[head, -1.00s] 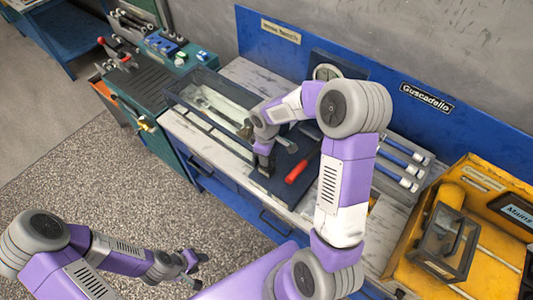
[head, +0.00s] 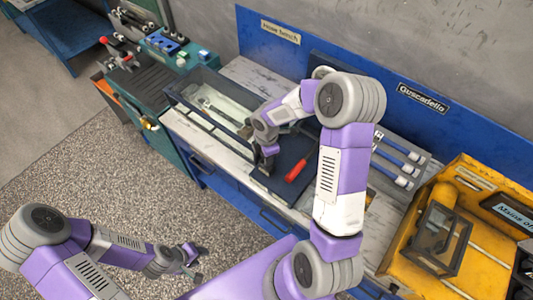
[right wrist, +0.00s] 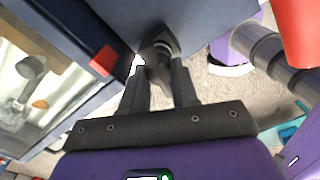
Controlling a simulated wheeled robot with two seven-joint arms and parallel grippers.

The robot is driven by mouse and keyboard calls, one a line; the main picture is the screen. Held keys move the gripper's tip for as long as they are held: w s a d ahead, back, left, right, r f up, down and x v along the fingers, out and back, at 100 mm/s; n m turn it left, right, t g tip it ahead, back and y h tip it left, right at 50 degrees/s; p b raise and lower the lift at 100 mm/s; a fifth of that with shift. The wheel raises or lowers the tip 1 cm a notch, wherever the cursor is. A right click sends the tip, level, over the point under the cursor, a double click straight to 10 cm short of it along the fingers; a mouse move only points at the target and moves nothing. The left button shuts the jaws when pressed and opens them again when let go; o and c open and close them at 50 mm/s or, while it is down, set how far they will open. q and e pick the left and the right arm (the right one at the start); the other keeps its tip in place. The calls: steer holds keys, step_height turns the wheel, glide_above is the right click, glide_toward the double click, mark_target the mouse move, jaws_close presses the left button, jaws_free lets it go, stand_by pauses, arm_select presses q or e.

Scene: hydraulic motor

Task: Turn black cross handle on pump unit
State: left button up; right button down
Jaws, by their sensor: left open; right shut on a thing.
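The pump unit appears to be the dark slab (head: 299,148) on the bench, with a red-gripped lever (head: 296,171) on it. My right gripper (head: 268,165) reaches down at its front left edge. In the right wrist view, my right gripper (right wrist: 158,88) is shut on a dark grey piece, seemingly the black cross handle (right wrist: 158,56), under the dark body. The fingers and arm hide most of its shape, so its turn angle is unclear. My left gripper (head: 192,262) is open and empty above the floor at lower left, far from the unit.
A glass-sided tank (head: 213,105) stands just left of my right gripper. Blue-handled tools (head: 400,165) lie in a rack to the right. A yellow machine (head: 450,225) stands at the right, a green workbench (head: 150,75) at the left. The speckled floor (head: 100,160) is clear.

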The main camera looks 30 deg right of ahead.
steer(key=shift+n, duration=0.4)
steer(key=c, duration=0.9)
jaws_free()
steer(key=shift+o, duration=0.2)
steer(key=shift+r, duration=0.1)
step_height(320, 180, up, 7)
steer(key=shift+r+p, duration=0.2)
steer(key=shift+p, duration=0.3)
